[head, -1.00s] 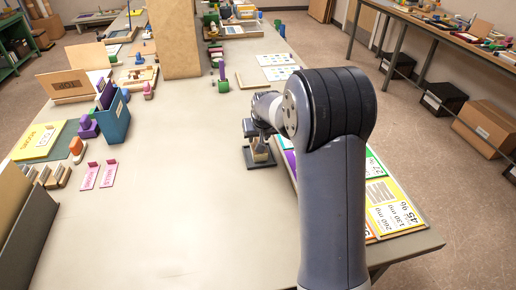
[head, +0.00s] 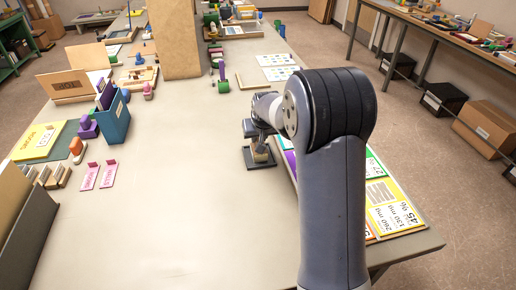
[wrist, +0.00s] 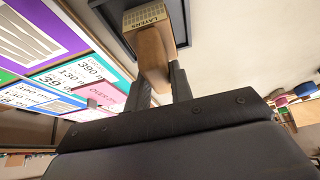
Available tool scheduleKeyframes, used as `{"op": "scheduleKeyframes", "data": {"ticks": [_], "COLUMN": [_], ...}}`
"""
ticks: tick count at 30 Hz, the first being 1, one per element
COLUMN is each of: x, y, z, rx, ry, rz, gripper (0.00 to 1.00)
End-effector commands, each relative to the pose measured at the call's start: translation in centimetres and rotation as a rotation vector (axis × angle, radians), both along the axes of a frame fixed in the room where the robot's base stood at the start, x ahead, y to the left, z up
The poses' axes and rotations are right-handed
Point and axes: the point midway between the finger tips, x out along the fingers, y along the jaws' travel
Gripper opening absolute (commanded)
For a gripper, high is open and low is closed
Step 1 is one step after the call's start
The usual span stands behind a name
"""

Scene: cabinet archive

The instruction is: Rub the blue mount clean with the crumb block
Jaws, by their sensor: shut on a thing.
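My gripper (wrist: 161,82) is shut on a tan wooden block (wrist: 156,50) with a lettered end that reads LAYERS. In the head view the block (head: 260,153) is low over a dark square tray (head: 252,166); whether it touches the tray is hard to tell. The tray's dark edge (wrist: 112,18) also shows in the wrist view. I cannot pick out a crumb block for certain or a blue mount; my arm hides part of the table on the right.
Coloured printed cards (head: 394,212) lie along the right table edge, partly behind my arm. A blue bin (head: 115,122), two pink pieces (head: 99,175) and small stamps (head: 50,176) stand at the left. A tall tan post (head: 174,40) rises at the back. The table's middle is clear.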

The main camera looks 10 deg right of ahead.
Motion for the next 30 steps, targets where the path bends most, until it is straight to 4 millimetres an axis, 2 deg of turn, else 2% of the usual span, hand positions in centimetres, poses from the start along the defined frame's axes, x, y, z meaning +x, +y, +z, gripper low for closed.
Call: {"op": "scheduleKeyframes", "data": {"ticks": [13, 30], "x": [0.0, 0.0], "y": [0.0, 0.0], "z": [0.6, 6.1], "rx": [0.0, 0.0], "ry": [-0.002, -0.002], "rz": [0.0, 0.0], "gripper": [0.0, 0.0]}}
